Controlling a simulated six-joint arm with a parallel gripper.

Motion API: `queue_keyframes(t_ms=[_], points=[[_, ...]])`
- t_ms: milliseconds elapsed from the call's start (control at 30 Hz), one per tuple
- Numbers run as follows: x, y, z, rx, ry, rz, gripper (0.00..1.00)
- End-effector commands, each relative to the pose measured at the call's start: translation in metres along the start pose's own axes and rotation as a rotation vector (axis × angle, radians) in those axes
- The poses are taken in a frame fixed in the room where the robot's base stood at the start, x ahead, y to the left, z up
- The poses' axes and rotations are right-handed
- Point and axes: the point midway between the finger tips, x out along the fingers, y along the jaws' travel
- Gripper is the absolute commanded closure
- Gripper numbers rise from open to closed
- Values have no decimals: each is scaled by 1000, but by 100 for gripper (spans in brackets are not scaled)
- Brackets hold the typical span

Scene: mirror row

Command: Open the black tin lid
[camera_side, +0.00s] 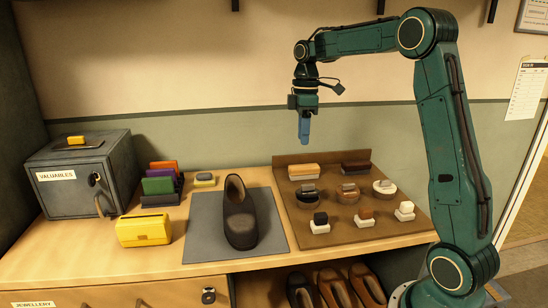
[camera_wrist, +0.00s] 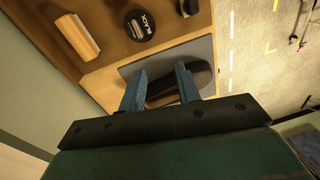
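The black tin (camera_wrist: 141,26) is round and dark with a BLACK label, and shows at the top of the wrist view. In the side view it appears to be the left tin (camera_side: 308,195) of the middle row on the brown tray (camera_side: 283,160). Its lid looks to be on, with a small raised grip on top.
Two more tins (camera_side: 347,195) stand right of it, brushes (camera_side: 304,171) behind and small daubers (camera_side: 365,217) in front. A dark shoe (camera_side: 240,212) sits on a grey mat (camera_side: 275,240) left of the tray. A valuables box (camera_side: 70,190) and yellow case (camera_side: 144,230) stand further left.

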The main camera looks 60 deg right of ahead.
Motion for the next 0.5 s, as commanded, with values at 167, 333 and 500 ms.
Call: queue_keyframes(t_ms=[167,333,500], points=[[-8,-20,-5,33,15,30,67],[-14,-38,-8,65,31,56,67],[-19,-55,-9,97,48,82,67]])
